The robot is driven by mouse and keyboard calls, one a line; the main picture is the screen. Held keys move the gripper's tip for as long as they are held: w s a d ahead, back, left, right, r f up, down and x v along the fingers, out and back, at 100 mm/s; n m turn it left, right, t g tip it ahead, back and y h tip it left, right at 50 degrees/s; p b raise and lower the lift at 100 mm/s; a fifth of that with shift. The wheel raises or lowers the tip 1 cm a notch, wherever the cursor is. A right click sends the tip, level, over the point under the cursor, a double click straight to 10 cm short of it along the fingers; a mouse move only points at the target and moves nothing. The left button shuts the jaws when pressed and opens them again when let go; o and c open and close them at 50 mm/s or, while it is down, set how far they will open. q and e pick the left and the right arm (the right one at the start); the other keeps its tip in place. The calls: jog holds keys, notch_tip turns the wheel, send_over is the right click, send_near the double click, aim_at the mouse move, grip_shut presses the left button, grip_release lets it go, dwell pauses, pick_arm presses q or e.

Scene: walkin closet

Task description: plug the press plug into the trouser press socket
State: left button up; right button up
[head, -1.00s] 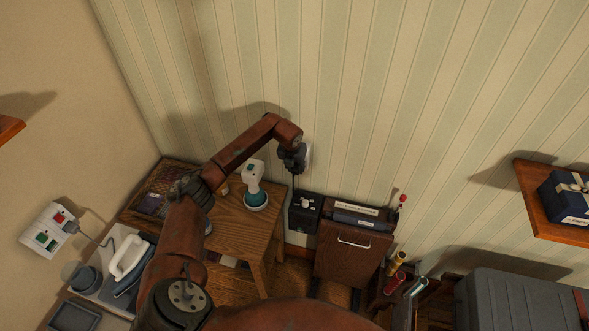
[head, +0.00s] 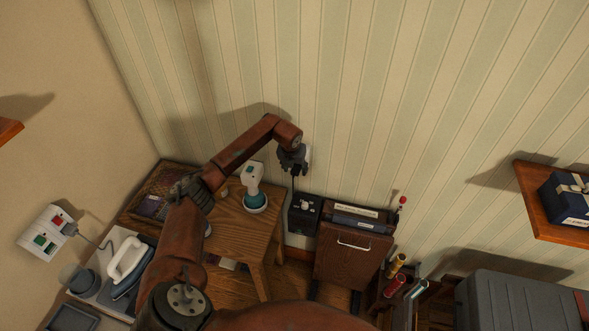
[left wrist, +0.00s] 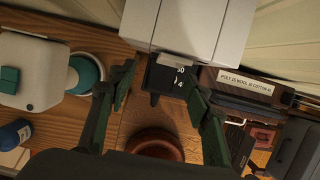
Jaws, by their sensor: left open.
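In the left wrist view, the open fingers (left wrist: 160,80) stand apart just below this white box (left wrist: 190,22). A black unit with white markings (left wrist: 171,80) shows between and beyond the fingers. In the head view this black unit (head: 304,212) sits lower, beside the wooden trouser press (head: 348,255). A thin dark cord runs down from the gripper. I cannot make out the plug itself. My right gripper is not in view.
A wooden table (head: 236,225) with a white and teal steamer (head: 253,185) stands left of the black unit. An iron (head: 128,262) and a switched wall outlet (head: 46,232) are further left. A grey case (head: 520,300) is at the right.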

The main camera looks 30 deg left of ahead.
pick_arm(q)
jog(key=v, duration=1.2)
